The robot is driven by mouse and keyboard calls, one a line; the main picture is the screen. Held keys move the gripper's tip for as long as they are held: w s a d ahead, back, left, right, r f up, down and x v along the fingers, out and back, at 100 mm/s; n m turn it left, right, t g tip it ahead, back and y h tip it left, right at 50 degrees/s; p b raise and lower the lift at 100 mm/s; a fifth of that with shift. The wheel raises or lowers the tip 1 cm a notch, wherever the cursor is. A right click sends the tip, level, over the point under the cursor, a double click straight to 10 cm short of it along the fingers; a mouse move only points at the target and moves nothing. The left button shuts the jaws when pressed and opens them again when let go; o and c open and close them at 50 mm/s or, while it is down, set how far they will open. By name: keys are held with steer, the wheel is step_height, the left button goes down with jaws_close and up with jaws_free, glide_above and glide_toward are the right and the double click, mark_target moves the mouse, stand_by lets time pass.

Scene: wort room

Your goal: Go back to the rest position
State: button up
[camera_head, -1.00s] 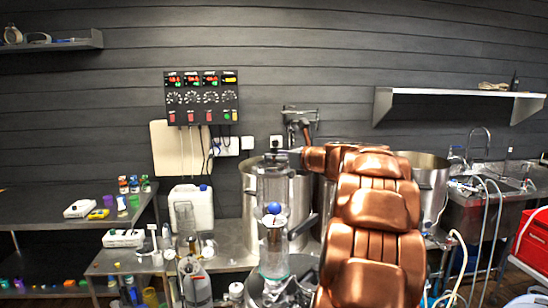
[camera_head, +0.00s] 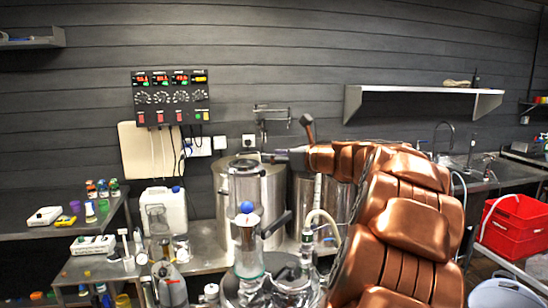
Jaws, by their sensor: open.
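My copper-coloured arm rises from the bottom right and bends left at its top. My gripper (camera_head: 272,156) is the small dark part at the arm's left end, in front of the upper part of a steel pot (camera_head: 249,195). It is open, and I see nothing held in it. Its fingers are small and hard to make out. I cannot tell whether it touches the pot.
A blue-topped glass-and-metal apparatus (camera_head: 247,235) stands in front of the pots. A control panel (camera_head: 171,97) hangs on the dark wall. A wall shelf (camera_head: 420,92) is at upper right. A red crate (camera_head: 513,225) stands at right. A left side table (camera_head: 30,230) holds small items.

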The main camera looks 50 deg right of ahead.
stand_by(0.4)
steer(key=w+a+f+n+g+y, duration=0.2)
steer(key=a+f+n, duration=0.2)
steer(key=a, duration=0.5)
steer(key=w+a+f+n+g+y, duration=0.15)
steer(key=a+f+n, duration=0.25)
steer(key=a, duration=0.5)
steer(key=w+a+f+n+g+y, duration=0.1)
steer(key=a+f+n+g+y, duration=0.25)
steer(key=a, duration=0.65)
steer(key=s+a+f+n+g, duration=0.2)
steer(key=s+a+f+n, duration=0.25)
steer(key=a, duration=0.25)
steer(key=s+a+f+n+g, duration=0.3)
steer(key=a+f+n, duration=0.15)
steer(key=a, duration=0.25)
steer(key=s+a+f+n+g+h, duration=0.1)
steer(key=s+f+n+g+h, duration=0.2)
steer(key=s+n, duration=0.5)
steer(key=s+a+f+n+g+h, duration=0.1)
steer(key=s+f+n+g+h, duration=0.2)
steer(key=s, duration=1.1)
step_height(320, 180, down, 4)
steer(key=n, duration=0.5)
steer(key=shift+s+r, duration=0.2)
steer(key=shift+s, duration=0.15)
steer(key=shift+d, duration=0.2)
